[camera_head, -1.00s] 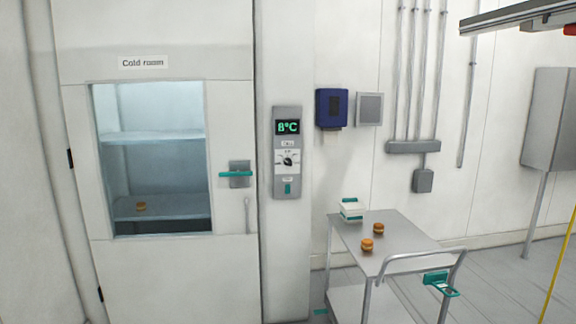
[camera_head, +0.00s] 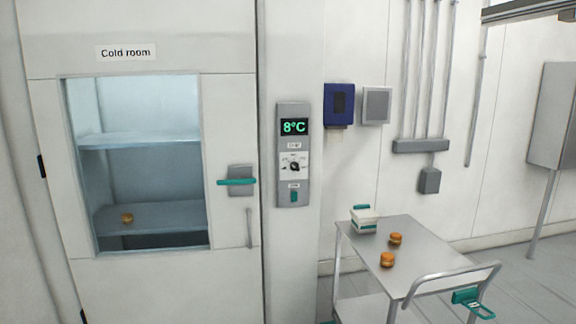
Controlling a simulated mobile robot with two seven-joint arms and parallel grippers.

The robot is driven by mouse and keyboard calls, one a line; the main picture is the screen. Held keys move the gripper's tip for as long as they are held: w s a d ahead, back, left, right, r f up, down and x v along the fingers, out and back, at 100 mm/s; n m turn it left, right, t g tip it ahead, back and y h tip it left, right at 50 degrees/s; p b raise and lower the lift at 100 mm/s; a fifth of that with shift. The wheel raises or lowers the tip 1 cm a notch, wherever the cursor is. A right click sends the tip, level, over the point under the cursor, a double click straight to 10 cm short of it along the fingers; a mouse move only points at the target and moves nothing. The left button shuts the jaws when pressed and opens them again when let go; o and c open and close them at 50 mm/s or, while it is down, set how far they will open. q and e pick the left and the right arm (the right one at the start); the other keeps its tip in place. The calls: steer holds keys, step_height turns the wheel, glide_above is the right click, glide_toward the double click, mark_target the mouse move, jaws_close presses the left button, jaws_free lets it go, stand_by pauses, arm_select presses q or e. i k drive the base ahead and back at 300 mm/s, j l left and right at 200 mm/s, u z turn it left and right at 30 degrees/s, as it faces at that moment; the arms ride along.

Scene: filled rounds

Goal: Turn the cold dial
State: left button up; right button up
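The cold dial (camera_head: 294,167) is a dark round knob on a white scale. It sits on the grey control panel (camera_head: 293,222) on the wall strip right of the cold room door. Above it a green display (camera_head: 294,127) reads 8°C. A small teal switch (camera_head: 294,197) is below it. The dial's pointer is too small to read surely. Neither of my grippers is in view.
The cold room door (camera_head: 235,285) is shut, with a teal handle (camera_head: 236,182) and a window showing shelves and a round orange-brown item (camera_head: 127,218). A steel trolley (camera_head: 425,262) with a white box (camera_head: 365,222) and two orange-brown items (camera_head: 396,239) stands at the lower right.

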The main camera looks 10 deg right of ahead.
mark_target(294, 166)
steer(key=i+j, duration=0.25)
steer(key=i, duration=0.2)
steer(key=i+j, duration=0.2)
steer(key=i, duration=0.2)
steer(key=i+j, duration=0.25)
steer(key=i, duration=0.2)
steer(key=l+z, duration=0.05)
